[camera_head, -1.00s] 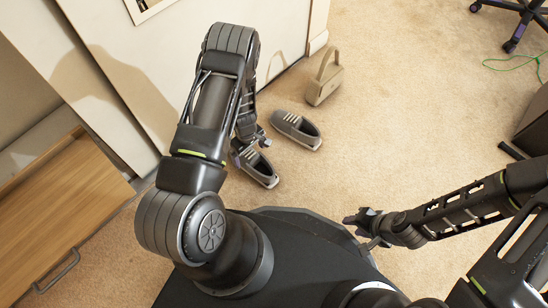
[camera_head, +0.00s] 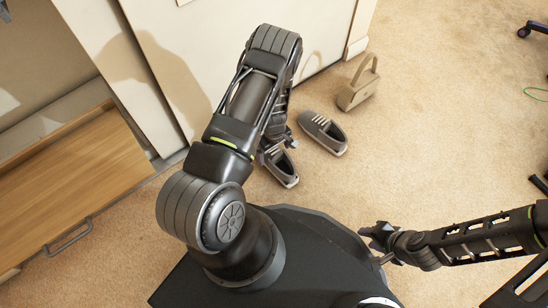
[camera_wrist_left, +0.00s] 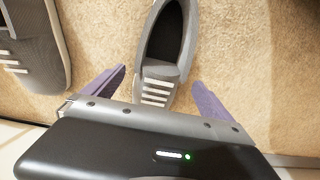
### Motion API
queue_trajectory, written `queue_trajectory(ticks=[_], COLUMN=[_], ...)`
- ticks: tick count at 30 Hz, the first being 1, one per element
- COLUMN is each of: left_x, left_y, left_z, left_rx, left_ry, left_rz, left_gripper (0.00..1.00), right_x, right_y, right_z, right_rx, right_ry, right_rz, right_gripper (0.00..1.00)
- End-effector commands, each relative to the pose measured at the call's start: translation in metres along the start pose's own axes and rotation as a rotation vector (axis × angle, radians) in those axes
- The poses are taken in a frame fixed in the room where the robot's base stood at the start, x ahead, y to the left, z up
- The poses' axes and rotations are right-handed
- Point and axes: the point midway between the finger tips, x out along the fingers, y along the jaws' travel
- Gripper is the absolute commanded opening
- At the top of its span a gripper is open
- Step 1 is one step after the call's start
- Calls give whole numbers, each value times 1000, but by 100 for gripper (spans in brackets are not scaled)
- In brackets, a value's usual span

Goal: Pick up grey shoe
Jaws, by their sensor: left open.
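Two grey shoes with pale laces lie on the carpet. The nearer shoe (camera_head: 283,170) is partly hidden by my left gripper (camera_head: 277,149) in the head view. The other shoe (camera_head: 323,134) lies just right of it. In the left wrist view my left gripper (camera_wrist_left: 159,77) is open, its purple fingers on either side of the laced end of the nearer shoe (camera_wrist_left: 168,50). I cannot tell whether they touch it. The other shoe shows at the left edge (camera_wrist_left: 38,45). My right gripper (camera_head: 378,238) is apart from the shoes, at the right; its jaw state is unclear.
A beige handbag (camera_head: 358,88) stands beyond the shoes, near the pale cabinet wall (camera_head: 180,60). A wooden drawer unit (camera_head: 75,185) with a metal handle is at the left. The carpet (camera_head: 440,110) at the right is mostly open.

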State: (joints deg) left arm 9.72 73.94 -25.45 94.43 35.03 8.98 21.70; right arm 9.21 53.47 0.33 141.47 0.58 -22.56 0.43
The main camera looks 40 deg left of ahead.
Motion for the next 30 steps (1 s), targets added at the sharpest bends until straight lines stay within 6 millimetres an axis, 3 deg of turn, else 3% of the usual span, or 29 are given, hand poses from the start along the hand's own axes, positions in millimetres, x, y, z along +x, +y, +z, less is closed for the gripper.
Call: queue_trajectory(ticks=[7,11,30], left_x=[37,50,51], left_y=[2,2,2], left_z=[4,3,3], left_rx=[2,1,0], left_ry=[-1,-1,0], left_rz=[-1,-1,0], left_gripper=[96,96,96], right_x=[25,29,28], right_y=[8,10,9], right_z=[-2,-3,-3], right_rx=[1,2,2], right_ry=[10,12,12], right_rz=[0,-1,-2], right_gripper=[36,36,36])
